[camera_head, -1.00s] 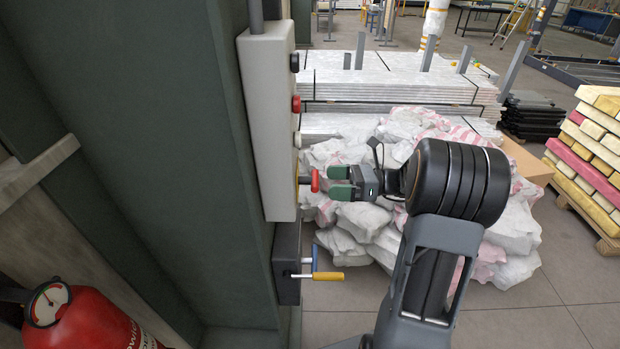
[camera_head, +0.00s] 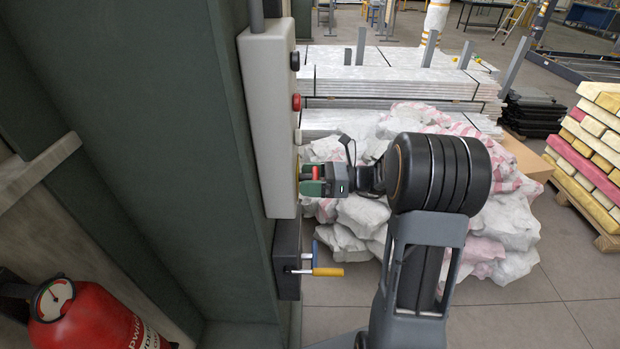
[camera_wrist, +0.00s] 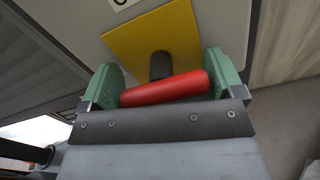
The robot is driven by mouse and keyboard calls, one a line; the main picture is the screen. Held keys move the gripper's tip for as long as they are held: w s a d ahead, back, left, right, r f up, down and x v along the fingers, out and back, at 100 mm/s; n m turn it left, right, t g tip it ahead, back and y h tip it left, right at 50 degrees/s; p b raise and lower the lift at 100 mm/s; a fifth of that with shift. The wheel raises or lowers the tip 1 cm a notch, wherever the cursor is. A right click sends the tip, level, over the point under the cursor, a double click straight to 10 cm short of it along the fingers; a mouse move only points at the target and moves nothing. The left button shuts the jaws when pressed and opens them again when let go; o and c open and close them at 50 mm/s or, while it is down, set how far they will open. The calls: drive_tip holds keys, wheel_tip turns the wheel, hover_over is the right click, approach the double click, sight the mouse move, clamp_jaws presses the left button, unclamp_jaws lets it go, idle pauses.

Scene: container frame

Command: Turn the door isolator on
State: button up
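The door isolator is a red handle (camera_wrist: 165,89) on a dark shaft in front of a yellow plate (camera_wrist: 150,45), low on a light grey control box (camera_head: 268,120). In the wrist view the handle lies nearly level, tilted slightly up to the right. My gripper (camera_head: 312,180) is at the handle, with one green finger on each side of it. In the wrist view my gripper (camera_wrist: 168,85) is open, its fingers beside the two ends of the handle. Contact between fingers and handle cannot be told for certain. In the head view the fingers hide part of the handle.
Black (camera_head: 295,61) and red (camera_head: 296,102) buttons sit higher on the box. Below it is a dark box (camera_head: 288,262) with a yellow-handled crank (camera_head: 328,272). A red extinguisher (camera_head: 90,318) stands at lower left.

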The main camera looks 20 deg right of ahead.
drive_tip(key=c, duration=0.6)
drive_tip(key=shift+f, duration=0.1)
drive_tip(key=n+b, duration=0.1)
drive_tip(key=n, duration=0.1)
drive_tip(key=n+b, duration=0.4)
drive_tip(key=shift+f+n, duration=0.3)
drive_tip(key=shift+n, duration=0.1)
drive_tip(key=n+b, duration=0.6)
drive_tip(key=shift+f, duration=0.15)
drive_tip(key=n+b, duration=0.3)
drive_tip(key=b, duration=0.1)
drive_tip(key=shift+n, duration=0.4)
drive_tip(key=shift+n+b, duration=0.5)
drive_tip(key=shift+b, duration=0.15)
drive_tip(key=shift+w+r+n, duration=0.15)
drive_tip(key=shift+r+n, duration=0.1)
drive_tip(key=shift+n, duration=0.05)
